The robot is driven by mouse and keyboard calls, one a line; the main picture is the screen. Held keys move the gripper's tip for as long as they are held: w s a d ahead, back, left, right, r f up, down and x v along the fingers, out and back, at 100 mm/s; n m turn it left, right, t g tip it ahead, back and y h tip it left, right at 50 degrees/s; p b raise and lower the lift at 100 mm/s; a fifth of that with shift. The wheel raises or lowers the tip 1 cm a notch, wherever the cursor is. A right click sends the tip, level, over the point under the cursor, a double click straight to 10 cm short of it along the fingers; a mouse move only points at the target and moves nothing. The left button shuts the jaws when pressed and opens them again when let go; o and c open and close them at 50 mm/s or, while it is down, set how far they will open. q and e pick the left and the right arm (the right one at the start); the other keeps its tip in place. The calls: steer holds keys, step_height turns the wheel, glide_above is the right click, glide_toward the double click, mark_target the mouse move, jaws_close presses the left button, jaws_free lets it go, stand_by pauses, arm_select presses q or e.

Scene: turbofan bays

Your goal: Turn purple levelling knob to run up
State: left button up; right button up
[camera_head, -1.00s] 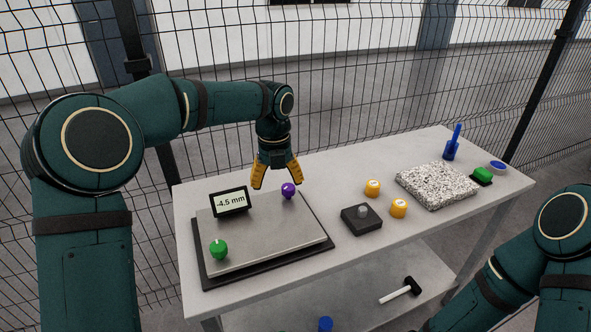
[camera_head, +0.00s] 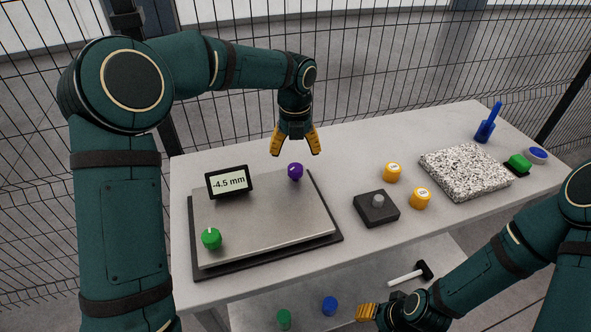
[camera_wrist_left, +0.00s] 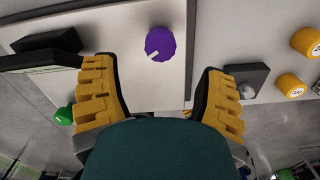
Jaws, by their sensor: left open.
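The purple knob (camera_head: 295,171) sits at the back right corner of a grey levelling plate (camera_head: 262,225). It has a white pointer mark, seen in the left wrist view (camera_wrist_left: 160,43). My left gripper (camera_head: 296,150) is open and empty, with its fingers pointing down just above the knob. In the left wrist view the knob lies between and beyond the two fingertips, apart from both. A display (camera_head: 229,183) on the plate reads -4.5 mm. A green knob (camera_head: 211,238) is at the plate's front left. My right gripper (camera_head: 366,312) is low at the table's front, partly seen.
A dark block with a grey knob (camera_head: 376,210), two yellow weights (camera_head: 393,172) and a speckled stone slab (camera_head: 465,172) stand to the right. A blue tool (camera_head: 488,122) and a green item (camera_head: 518,163) are at the far right. A hammer (camera_head: 423,271) lies on the lower shelf.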

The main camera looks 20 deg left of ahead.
mark_target(295, 167)
arm_select(q)
step_height(295, 167, down, 7)
steer(key=shift+r+b, duration=0.2)
steer(key=shift+b, duration=0.4)
steer(key=c, duration=1.2)
